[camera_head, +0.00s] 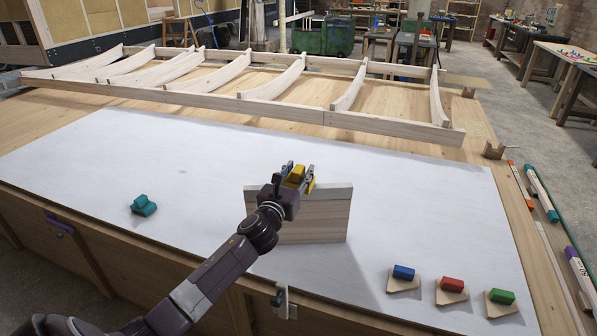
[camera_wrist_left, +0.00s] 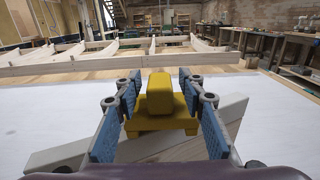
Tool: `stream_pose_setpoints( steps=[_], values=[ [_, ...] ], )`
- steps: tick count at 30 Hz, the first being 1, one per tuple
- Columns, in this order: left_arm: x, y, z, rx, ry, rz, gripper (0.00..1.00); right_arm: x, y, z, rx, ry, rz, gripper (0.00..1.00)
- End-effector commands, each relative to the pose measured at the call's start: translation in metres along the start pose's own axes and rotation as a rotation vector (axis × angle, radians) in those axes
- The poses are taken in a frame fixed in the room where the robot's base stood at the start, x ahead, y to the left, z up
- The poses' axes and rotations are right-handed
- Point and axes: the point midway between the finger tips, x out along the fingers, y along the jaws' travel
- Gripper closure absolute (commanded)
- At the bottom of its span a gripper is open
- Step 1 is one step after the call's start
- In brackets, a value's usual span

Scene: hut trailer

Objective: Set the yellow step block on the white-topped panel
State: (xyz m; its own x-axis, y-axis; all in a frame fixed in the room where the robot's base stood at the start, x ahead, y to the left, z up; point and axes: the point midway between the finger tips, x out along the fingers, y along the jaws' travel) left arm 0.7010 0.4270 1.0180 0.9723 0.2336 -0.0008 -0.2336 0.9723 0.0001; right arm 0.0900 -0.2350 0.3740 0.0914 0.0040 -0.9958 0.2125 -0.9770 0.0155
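The yellow step block (camera_head: 297,174) is between the fingers of my left gripper (camera_head: 299,178), over the top edge of the white-topped panel (camera_head: 318,218). The panel stands upright on the white sheet, with a pale wood face and a whitish top strip. I cannot tell whether the block touches the panel; the gripper hides part of this. My right gripper is not in view.
A teal step block (camera_head: 144,205) sits left on the white sheet (camera_head: 80,160). Blue (camera_head: 403,272), red (camera_head: 452,285) and green (camera_head: 501,297) blocks sit on small wooden plates at front right. A ribbed wooden frame (camera_head: 300,100) lies behind. The sheet between is clear.

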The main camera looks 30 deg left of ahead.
Motion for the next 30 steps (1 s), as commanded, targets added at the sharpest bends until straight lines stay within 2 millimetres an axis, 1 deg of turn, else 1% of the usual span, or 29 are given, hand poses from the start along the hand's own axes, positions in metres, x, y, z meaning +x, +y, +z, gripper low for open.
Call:
stream_pose_setpoints(
  steps=[6,9,11,14,24,27,30],
  values=[
    [0.000,0.000,0.001,0.000,0.000,0.000,0.63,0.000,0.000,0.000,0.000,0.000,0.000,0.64],
    [0.000,0.000,0.006,0.000,0.000,0.000,0.63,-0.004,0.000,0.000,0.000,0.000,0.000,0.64],
    [-0.006,0.000,0.002,0.002,0.002,0.000,0.63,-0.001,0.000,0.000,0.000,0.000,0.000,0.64],
    [-0.019,0.000,0.001,0.002,0.002,-0.002,0.63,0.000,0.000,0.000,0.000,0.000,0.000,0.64],
    [-0.087,0.000,0.001,0.003,0.002,-0.002,0.63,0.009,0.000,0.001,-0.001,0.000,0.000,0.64],
    [-0.101,0.000,0.001,0.000,0.002,-0.001,0.63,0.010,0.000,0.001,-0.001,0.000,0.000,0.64],
    [-0.112,0.000,0.002,0.001,0.001,-0.001,0.63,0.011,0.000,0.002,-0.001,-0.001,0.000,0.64]
  ],
)
